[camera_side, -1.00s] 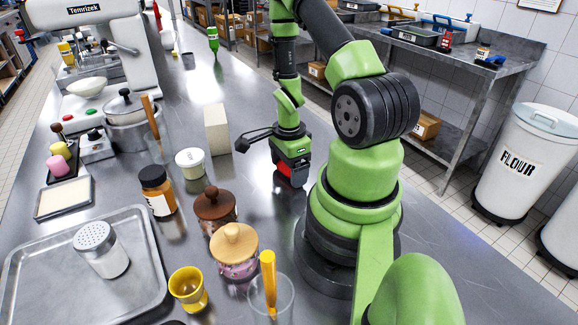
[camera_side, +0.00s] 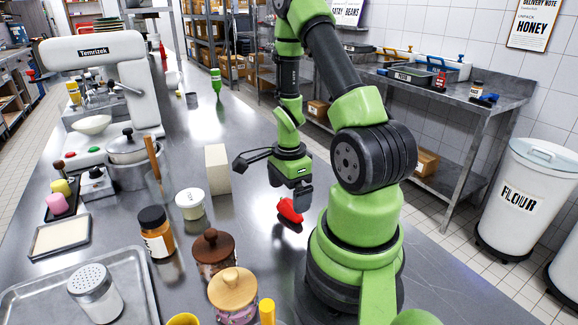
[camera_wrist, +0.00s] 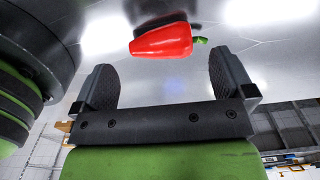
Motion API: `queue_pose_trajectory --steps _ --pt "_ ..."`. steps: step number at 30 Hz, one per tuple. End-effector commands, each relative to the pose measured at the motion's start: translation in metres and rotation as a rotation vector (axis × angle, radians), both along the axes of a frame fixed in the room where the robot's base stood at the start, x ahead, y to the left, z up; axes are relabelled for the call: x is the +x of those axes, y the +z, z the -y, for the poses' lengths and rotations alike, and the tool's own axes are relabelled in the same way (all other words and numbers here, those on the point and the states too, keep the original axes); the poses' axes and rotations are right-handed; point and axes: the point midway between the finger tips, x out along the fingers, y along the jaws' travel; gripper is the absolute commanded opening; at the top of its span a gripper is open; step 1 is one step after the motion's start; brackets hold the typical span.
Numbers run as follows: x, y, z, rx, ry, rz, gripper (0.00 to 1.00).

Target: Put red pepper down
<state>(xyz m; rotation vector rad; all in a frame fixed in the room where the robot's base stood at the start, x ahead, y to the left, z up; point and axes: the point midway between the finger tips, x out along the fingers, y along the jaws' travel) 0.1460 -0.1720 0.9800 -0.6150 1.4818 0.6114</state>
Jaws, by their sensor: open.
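The red pepper (camera_side: 290,210) lies on the bare steel counter (camera_side: 262,262), just below my gripper (camera_side: 300,200) in the side view. In the wrist view the pepper (camera_wrist: 163,41) lies on its side past the fingertips, its green stem pointing right. My gripper (camera_wrist: 161,75) is open, with a wide empty gap between its two dark pads. The pepper is apart from both pads in the wrist view.
A pale block (camera_side: 217,169) stands left of my gripper. A white tub (camera_side: 190,204), an orange-labelled jar (camera_side: 156,232) and lidded jars (camera_side: 212,252) stand farther left and nearer the camera. The counter around the pepper is clear.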

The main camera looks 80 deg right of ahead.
Motion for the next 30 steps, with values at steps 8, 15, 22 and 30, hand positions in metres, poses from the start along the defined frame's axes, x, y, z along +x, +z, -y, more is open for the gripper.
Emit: queue_pose_trajectory --steps 8,15,22,30 --pt "0.0 0.048 0.001 -0.006 0.0 0.003 1.0" --pt "0.0 0.069 0.0 -0.002 0.002 0.001 1.0" --pt "0.025 0.112 -0.023 -0.073 0.295 0.078 1.0" --pt "0.044 0.204 -0.117 -0.266 1.125 0.305 1.0"
